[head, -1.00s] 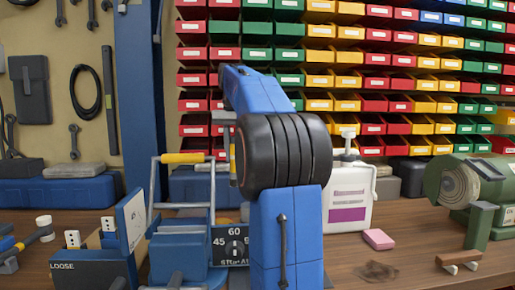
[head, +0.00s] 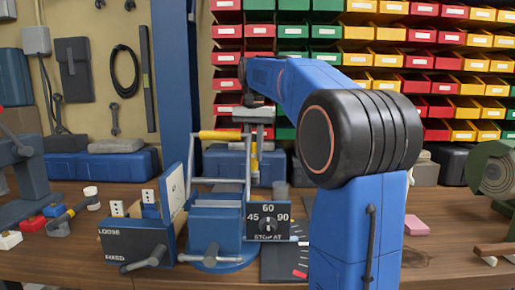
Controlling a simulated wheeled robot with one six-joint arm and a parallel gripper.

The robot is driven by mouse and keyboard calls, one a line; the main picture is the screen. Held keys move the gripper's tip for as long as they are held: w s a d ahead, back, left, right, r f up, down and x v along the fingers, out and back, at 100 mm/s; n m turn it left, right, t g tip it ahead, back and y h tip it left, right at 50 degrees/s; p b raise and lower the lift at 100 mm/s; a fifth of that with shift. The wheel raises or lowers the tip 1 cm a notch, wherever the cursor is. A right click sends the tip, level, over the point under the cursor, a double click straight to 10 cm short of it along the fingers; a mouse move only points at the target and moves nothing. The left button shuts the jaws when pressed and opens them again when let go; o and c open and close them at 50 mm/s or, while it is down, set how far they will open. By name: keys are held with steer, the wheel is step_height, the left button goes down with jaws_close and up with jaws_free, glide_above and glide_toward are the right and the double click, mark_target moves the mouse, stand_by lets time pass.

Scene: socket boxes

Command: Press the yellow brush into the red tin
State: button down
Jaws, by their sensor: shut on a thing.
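My gripper (head: 256,118) is at the end of my blue arm, high above the bench behind the dial device. A narrow upright yellow piece shows just below it, probably the yellow brush (head: 254,156). The jaws are small and partly hidden, but they appear shut on this piece. A separate yellow grip bar (head: 220,135) on the metal frame lies just left of it. I cannot pick out a red tin for certain; my arm hides part of the bench.
A blue device with a 45-60-90 dial (head: 268,223) stands in front of the gripper. A box marked LOOSE and FIXED (head: 135,250) is left of it. A pink block (head: 417,225) lies right of my arm.

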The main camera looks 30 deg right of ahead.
mark_target(254, 170)
steer(key=shift+f, duration=2.4)
steer(key=shift+f, duration=0.6)
stand_by(0.5)
steer(key=shift+r, duration=0.1)
steer(key=shift+r, duration=3.45)
steer(key=shift+f, duration=0.1)
steer(key=shift+f, duration=3.3)
steer(key=shift+r, duration=3.4)
